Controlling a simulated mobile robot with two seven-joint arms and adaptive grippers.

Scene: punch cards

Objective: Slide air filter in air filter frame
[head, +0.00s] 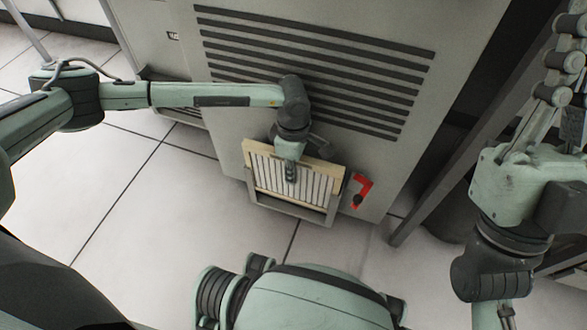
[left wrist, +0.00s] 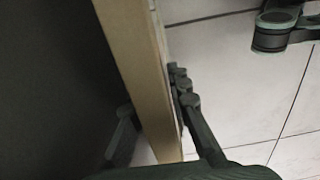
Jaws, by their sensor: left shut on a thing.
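The air filter (head: 318,178) is a pleated white panel with a pale wooden-coloured border. It stands upright against the front of a grey cabinet, with its lower part within the grey metal air filter frame (head: 290,209). My left gripper (head: 291,174) reaches down over the filter's top edge and is shut on it. In the left wrist view the filter's tan edge (left wrist: 140,70) runs between the fingers of my left gripper (left wrist: 155,120). How deep the filter sits in the frame is hard to tell.
The grey cabinet (head: 235,100) with dark vent slots rises behind the filter. A red handle (head: 361,190) with a dark knob sits just right of the frame. A dark slanted post (head: 440,185) stands farther right. The tiled floor (head: 130,230) on the left is clear.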

